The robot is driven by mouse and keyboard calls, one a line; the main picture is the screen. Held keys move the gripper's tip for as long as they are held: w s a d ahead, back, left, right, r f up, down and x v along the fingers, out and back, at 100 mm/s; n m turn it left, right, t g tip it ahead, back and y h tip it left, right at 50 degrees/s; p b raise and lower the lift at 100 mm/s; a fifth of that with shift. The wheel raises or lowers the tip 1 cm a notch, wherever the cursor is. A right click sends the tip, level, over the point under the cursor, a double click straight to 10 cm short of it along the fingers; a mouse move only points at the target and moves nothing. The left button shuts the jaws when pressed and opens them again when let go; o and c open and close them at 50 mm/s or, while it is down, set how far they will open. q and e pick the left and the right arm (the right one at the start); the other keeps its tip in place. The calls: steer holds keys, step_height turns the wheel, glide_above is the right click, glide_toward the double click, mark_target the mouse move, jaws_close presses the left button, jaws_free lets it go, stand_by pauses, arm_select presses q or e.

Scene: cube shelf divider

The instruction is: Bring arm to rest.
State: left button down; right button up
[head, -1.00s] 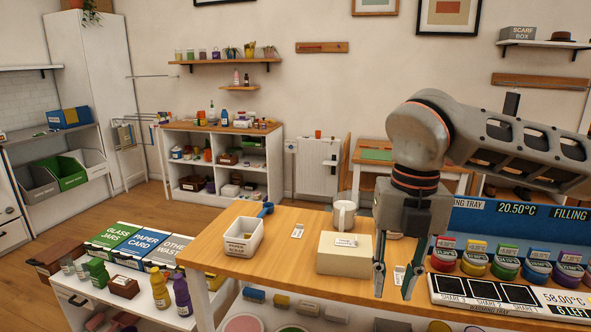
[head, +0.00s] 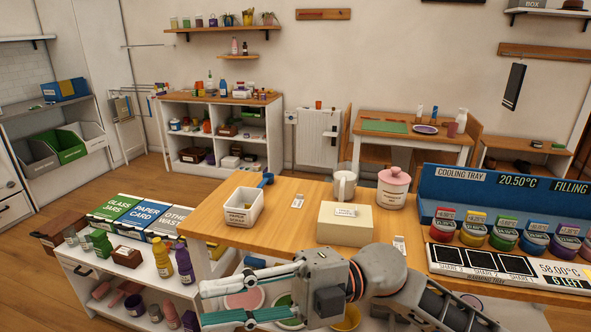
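My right gripper (head: 204,304) is at the lower middle of the head view, in front of the wooden counter's near edge. Its arm comes in from the lower right, and the gripper lies sideways with its fingers pointing left. The two fingers are spread well apart with nothing between them, so it is open and empty. It covers part of the shelf space under the counter. My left gripper is not in view.
The wooden counter (head: 290,190) holds a paper scrap bin (head: 243,212), a white mug (head: 345,187), a cream box (head: 345,226) and a pink-lidded jar (head: 393,187). A blue cooling tray (head: 441,186) with several small jars stands right. A white low shelf (head: 105,262) stands left.

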steer(key=w+d+f+m+t+y, duration=0.3)
steer(key=w+d+m+t+y, duration=0.15)
steer(key=w+m+t, duration=0.8)
steer(key=w+d+f+m+t+h, duration=0.2)
steer(key=d+f+m+t+h, duration=0.75)
steer(key=f+m+t, duration=0.3)
steer(key=s+d+f+m+g+h, duration=0.1)
steer(key=s+d+f+m+h, duration=0.2)
steer(key=f, duration=0.4)
steer(key=d+f+m+g+h, duration=0.15)
steer(key=d+f+h, duration=0.25)
steer(key=f, duration=0.4)
steer(key=s+d+f+m+g+h, duration=0.1)
steer(key=s+d+f+g+h, duration=0.1)
steer(key=s+d+f, duration=0.2)
steer(key=s+d+f+m+g+h, duration=0.2)
steer(key=s+d+f, duration=0.2)
steer(key=s+f, duration=0.5)
step_height(320, 180, down, 3)
steer(key=shift+d+g, duration=0.2)
steer(key=shift+g, duration=0.15)
